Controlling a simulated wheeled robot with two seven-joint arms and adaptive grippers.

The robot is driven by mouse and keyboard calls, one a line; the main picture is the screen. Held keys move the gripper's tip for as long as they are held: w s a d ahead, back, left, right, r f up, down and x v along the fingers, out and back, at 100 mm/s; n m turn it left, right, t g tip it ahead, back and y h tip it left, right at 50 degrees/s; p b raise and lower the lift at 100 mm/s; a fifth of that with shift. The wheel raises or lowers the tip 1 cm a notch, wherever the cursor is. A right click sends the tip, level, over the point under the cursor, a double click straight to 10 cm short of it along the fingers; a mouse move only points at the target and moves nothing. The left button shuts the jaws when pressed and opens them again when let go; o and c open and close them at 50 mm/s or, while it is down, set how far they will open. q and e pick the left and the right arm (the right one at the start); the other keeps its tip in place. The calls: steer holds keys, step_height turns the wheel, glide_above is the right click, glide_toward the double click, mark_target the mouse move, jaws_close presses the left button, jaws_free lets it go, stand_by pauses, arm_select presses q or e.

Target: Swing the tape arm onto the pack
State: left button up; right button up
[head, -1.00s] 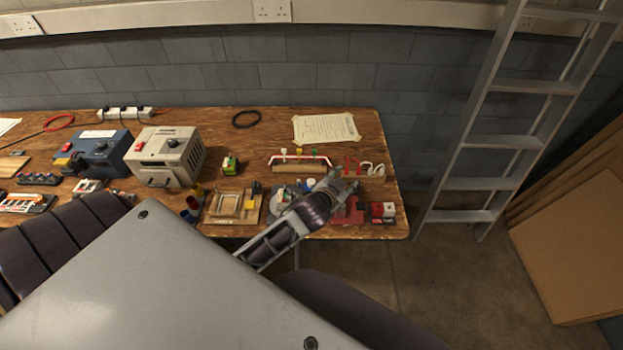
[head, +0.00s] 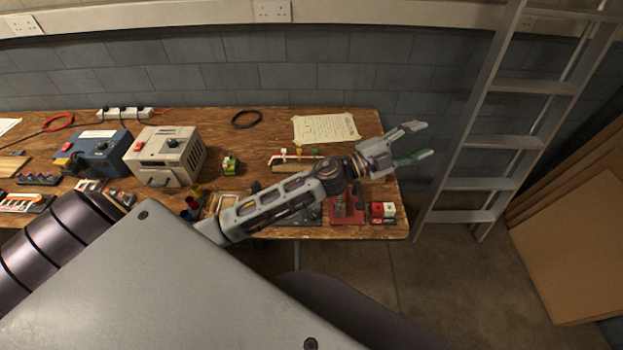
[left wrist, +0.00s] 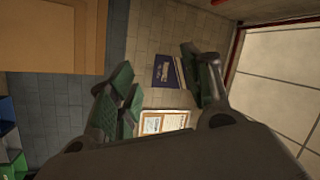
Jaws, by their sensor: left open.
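My left gripper (head: 418,142) is open and empty. It is past the right end of the bench, above and in front of the wall by the ladder. Its two green-padded fingers (left wrist: 158,80) show wide apart in the left wrist view, with nothing between them. A red fixture (head: 345,213) stands near the bench's front right, partly behind my left arm. I cannot make out the tape arm or the pack; my arm covers part of that area. My right gripper is not in view.
A red and white block (head: 383,210) sits at the bench's right front corner. A beige box (head: 170,155) and a blue box (head: 100,148) stand at the left. A ladder (head: 485,140) leans right of the bench. A taped paper (head: 325,128) lies at the back.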

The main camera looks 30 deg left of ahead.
arm_select(q)
steer(key=s+d+f+m+g+h, duration=0.3)
steer(key=s+d+m+g, duration=0.15)
steer(key=m+g, duration=0.5)
steer(key=a+f+m+g+y, duration=0.4)
steer(key=a+f+y, duration=0.1)
steer(key=f, duration=0.3)
steer(key=a+f+n+g+y, duration=0.1)
steer(key=a+y, duration=1)
steer(key=a, duration=1.5)
steer(key=shift+w+a+f+g, duration=0.35)
steer(key=shift+w+f+g, duration=0.05)
steer(key=shift+f+g, duration=0.4)
steer(key=shift+f, duration=0.1)
